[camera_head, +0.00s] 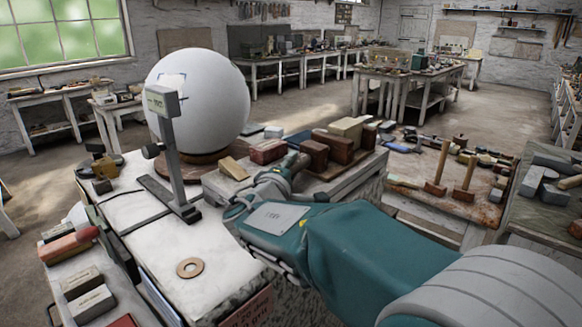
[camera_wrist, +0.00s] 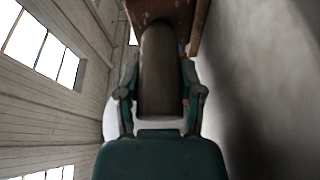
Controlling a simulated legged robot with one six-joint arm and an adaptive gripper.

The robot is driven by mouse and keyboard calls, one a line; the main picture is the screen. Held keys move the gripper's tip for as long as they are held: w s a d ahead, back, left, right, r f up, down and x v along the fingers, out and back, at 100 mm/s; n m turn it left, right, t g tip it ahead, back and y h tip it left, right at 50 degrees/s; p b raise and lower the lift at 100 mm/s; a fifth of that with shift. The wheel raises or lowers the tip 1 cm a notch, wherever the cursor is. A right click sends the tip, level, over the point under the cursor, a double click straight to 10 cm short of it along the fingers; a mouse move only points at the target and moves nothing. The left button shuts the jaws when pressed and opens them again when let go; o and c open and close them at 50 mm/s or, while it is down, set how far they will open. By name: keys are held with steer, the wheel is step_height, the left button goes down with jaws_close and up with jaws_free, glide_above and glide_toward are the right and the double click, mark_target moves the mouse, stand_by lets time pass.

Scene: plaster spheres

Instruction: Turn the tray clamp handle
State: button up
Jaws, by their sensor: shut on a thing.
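A grey-brown cylindrical handle (camera_wrist: 160,80) fills the middle of the wrist view and runs from a brown block (camera_wrist: 160,10) toward my palm. My gripper (camera_wrist: 160,68) has one finger on each side of it and is shut on it. In the head view my gripper (camera_head: 275,178) reaches the handle (camera_head: 294,163) at the edge of the workbench, beside a brown block (camera_head: 314,154). My teal wrist and arm hide part of the bench there. The rest of the clamp cannot be made out.
A big white sphere (camera_head: 197,100) stands on a round wooden base on the bench, behind a grey upright gauge (camera_head: 168,150). A flat ring (camera_head: 190,268) lies nearer. Loose blocks crowd the handle. A tool-covered table (camera_head: 420,205) stands to the right.

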steer(key=shift+f, duration=0.35)
steer(key=o, duration=1.2)
steer(key=shift+c, duration=0.2)
steer(key=shift+r, duration=0.15)
